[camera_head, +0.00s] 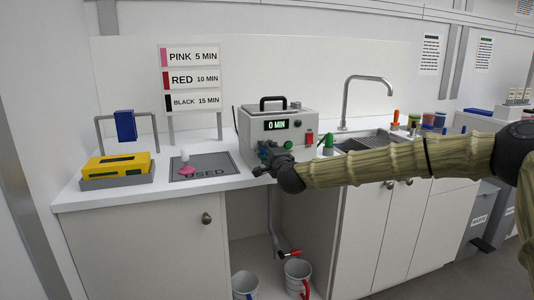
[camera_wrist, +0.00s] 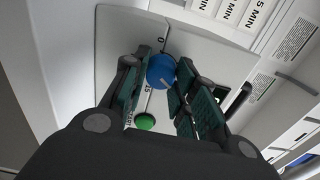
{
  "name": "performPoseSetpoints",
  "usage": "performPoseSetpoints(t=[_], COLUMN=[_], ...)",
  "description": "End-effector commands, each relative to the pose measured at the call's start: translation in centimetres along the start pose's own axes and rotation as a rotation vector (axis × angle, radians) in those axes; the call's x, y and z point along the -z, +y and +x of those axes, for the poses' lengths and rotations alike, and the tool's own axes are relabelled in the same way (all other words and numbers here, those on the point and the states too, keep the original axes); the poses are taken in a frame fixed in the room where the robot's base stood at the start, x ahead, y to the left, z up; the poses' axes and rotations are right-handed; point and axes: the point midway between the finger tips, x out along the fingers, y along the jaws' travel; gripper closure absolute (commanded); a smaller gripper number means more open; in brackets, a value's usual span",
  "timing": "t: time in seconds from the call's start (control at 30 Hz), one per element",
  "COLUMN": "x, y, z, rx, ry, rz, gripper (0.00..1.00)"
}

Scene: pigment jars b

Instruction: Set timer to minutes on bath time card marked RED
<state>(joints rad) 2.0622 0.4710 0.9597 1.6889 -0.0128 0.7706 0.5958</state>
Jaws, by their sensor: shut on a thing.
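The bath time cards stand on a rack at the back of the counter. The RED card (camera_head: 190,80) reads 10 MIN, between PINK 5 MIN (camera_head: 189,57) and BLACK 15 MIN (camera_head: 192,101). The grey timer box (camera_head: 252,130) has a display (camera_head: 276,125) reading 0 MIN. My gripper (camera_head: 267,153) is at the front of the box and hides part of it. In the wrist view, my gripper's fingers are closed on the blue knob (camera_wrist: 160,71), with a 0 mark beside it. A green button (camera_wrist: 145,121) lies below the knob, between the fingers.
Left of the box are a USED mat (camera_head: 218,163) with a pink-tipped item and a yellow block (camera_head: 115,166) in a grey tray. A sink with a tall faucet (camera_head: 345,100) and small bottles is at right. Two buckets (camera_head: 297,275) stand below the counter.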

Motion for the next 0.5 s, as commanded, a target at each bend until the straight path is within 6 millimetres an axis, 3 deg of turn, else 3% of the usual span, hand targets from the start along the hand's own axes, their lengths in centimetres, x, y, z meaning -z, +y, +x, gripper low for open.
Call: performPoseSetpoints(t=[0.3, 0.33, 0.43, 0.5], x=[0.15, 0.15, 0.12, 0.09], y=[0.07, 0.07, 0.07, 0.06], z=[0.01, 0.01, 0.01, 0.01], rx=[-0.001, -0.001, -0.001, -0.001], ry=[0.002, 0.002, 0.002, 0.001], rz=[0.000, 0.000, 0.000, 0.000], gripper=[0.96, 0.67, 0.51, 0.51])
